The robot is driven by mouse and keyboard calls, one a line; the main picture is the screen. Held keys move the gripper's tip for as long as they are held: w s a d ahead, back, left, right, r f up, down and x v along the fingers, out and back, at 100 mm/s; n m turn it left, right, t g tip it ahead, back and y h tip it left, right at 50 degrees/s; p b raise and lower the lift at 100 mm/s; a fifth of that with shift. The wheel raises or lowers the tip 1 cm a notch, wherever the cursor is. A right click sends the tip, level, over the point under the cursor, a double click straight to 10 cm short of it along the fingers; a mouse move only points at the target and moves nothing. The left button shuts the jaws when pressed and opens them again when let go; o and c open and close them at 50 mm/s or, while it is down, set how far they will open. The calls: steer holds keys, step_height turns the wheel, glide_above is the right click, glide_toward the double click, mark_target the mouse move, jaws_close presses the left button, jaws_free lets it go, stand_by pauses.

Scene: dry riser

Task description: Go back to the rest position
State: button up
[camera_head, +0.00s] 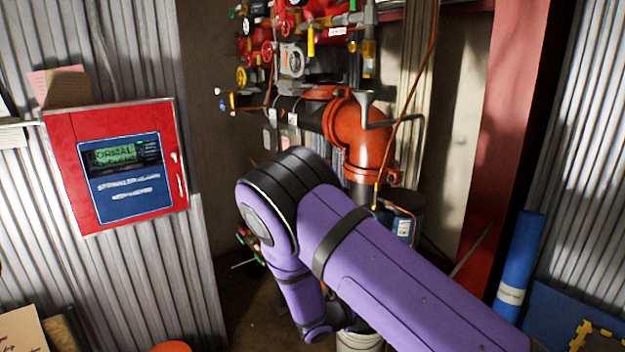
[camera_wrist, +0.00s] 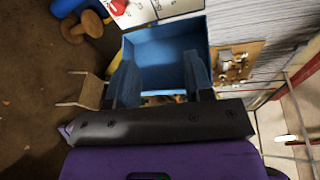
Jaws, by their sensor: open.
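My gripper (camera_wrist: 159,78) shows in the wrist view with its two dark fingers apart and nothing visible between them. A blue open box (camera_wrist: 165,48) lies beyond the fingers, and I cannot tell how far away. In the head view my purple arm reaches across the middle and bends downward. The gripper itself does not show there.
A red alarm panel (camera_head: 82,206) hangs on the corrugated wall at left. An orange-red pipe (camera_head: 362,135) and several valves stand behind my arm. A blue roll (camera_head: 519,265) leans at right. A wooden bracket (camera_wrist: 85,90) lies left of the fingers.

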steer(key=s+d+r+m+g+y, duration=0.3)
steer(key=d+r+m, duration=0.1)
steer(key=r+m, duration=0.35)
steer(key=s+d+r+m+g+y, duration=0.2)
steer(key=s+d+r+m, duration=0.15)
steer(key=r+m, duration=0.45)
steer(key=s+d+r+m+g+y, duration=0.35)
steer(key=r+m, duration=0.25)
steer(key=r, duration=0.3)
steer(key=s+d+r+m+t+y, duration=0.1)
steer(key=s+r+m+t+y, duration=0.2)
steer(key=s+r+m, duration=0.4)
steer(key=s+d+r+m+t+y, duration=0.1)
steer(key=s+r+m+t+y, duration=0.2)
steer(key=s+r+m, duration=0.4)
steer(key=s+m+t, duration=0.1)
steer(key=s+m, duration=0.3)
steer(key=s, duration=0.2)
steer(key=shift+s+d+r, duration=0.25)
steer(key=shift+d+r, duration=0.05)
steer(key=shift+r, duration=0.1)
